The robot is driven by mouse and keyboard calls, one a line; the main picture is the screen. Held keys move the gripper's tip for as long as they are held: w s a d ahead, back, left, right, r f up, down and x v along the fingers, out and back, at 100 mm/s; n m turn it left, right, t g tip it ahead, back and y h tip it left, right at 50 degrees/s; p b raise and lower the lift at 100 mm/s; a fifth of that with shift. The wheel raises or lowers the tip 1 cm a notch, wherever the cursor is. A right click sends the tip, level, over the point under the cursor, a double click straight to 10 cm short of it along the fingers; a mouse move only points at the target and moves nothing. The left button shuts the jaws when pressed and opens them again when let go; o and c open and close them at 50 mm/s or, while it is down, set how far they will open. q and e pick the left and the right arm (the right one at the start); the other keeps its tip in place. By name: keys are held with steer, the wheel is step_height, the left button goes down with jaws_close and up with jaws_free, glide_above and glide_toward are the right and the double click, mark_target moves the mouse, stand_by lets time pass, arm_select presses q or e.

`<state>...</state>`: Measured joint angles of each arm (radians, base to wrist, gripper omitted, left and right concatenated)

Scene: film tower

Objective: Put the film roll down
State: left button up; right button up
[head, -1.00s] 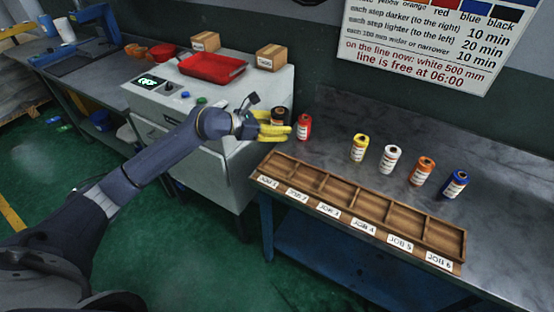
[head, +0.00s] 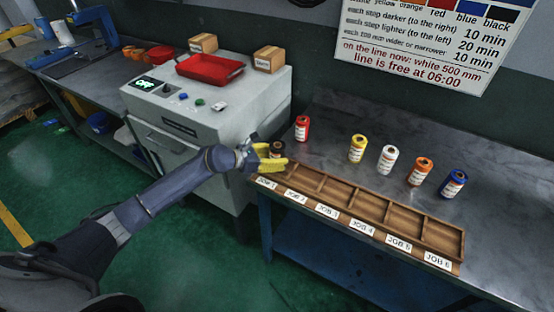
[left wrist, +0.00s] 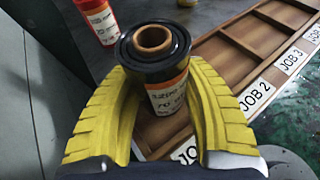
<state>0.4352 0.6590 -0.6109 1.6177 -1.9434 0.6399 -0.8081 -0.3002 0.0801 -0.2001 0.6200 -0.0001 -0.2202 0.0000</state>
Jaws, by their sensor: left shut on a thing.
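My left gripper (head: 272,163), with yellow fingers, is shut on a black film roll (head: 278,149) at the left end of the wooden job tray (head: 462,248). In the left wrist view the black roll (left wrist: 160,68) stands upright between the fingers, with its brown core on top and an orange and white label. It is over or in the JOB 1 compartment; I cannot tell if its base touches the tray floor. The other tray compartments look empty. My right gripper is not in view.
A red roll (head: 302,129) stands behind the tray. Yellow (head: 357,149), white (head: 387,160), orange (head: 420,172) and blue (head: 453,184) rolls stand farther right on the table. A grey machine (head: 240,110) with a red tray (head: 210,67) is at the left.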

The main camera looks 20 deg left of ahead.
arm_select(q)
steer(key=shift+f, duration=0.4)
steer(key=shift+f, duration=0.2)
steer(key=o, duration=1.3)
steer(key=shift+r, duration=0.15)
steer(key=v, duration=1.2)
